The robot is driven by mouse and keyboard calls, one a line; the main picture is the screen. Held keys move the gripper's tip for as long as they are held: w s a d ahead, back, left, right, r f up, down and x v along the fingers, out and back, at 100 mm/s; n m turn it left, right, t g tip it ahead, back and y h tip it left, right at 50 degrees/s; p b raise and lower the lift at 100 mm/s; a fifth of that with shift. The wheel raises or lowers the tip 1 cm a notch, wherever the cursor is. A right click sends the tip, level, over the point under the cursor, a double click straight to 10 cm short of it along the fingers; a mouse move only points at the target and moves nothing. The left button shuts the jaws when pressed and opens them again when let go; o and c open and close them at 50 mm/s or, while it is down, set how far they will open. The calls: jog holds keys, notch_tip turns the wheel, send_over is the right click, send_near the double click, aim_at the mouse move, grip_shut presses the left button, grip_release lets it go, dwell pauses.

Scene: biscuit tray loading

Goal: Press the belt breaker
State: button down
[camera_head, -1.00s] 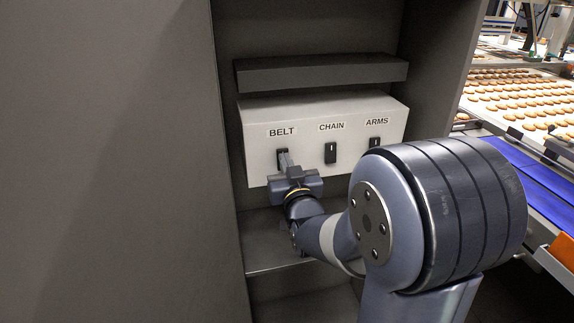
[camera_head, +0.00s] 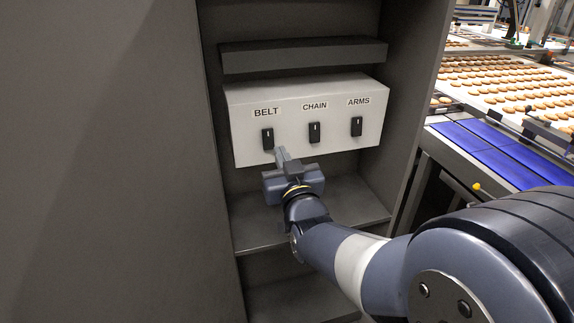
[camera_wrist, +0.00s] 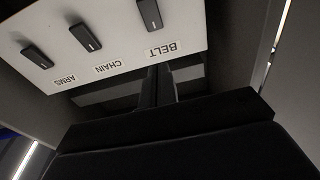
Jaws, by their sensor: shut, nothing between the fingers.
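The white breaker panel (camera_head: 292,146) sits in a grey cabinet, with labels BELT, CHAIN and ARMS from left to right. The black BELT breaker (camera_head: 267,139) is under its label and fully visible. My gripper (camera_head: 281,153) is shut and empty, with its tips just below and right of the BELT breaker, apart from it as far as I can tell. In the wrist view the panel appears upside down; the BELT breaker (camera_wrist: 150,14) is at the top, and my closed fingers (camera_wrist: 157,84) show below the BELT label.
The CHAIN breaker (camera_head: 314,132) and ARMS breaker (camera_head: 356,127) are to the right on the same panel. A dark shelf (camera_head: 305,57) juts out above and another shelf (camera_head: 262,230) lies below. A biscuit conveyor (camera_head: 500,150) stands outside the cabinet at right.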

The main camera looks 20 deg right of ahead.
jog(key=shift+s+r, duration=0.2)
jog(key=shift+s, duration=0.75)
jog(key=shift+s+r, duration=0.15)
jog(key=shift+s, duration=0.8)
jog(key=shift+w, duration=0.15)
send_near(268, 139)
jog(key=shift+w+r, duration=1.4)
jog(key=shift+r, duration=0.15)
jog(key=shift+s, duration=0.1)
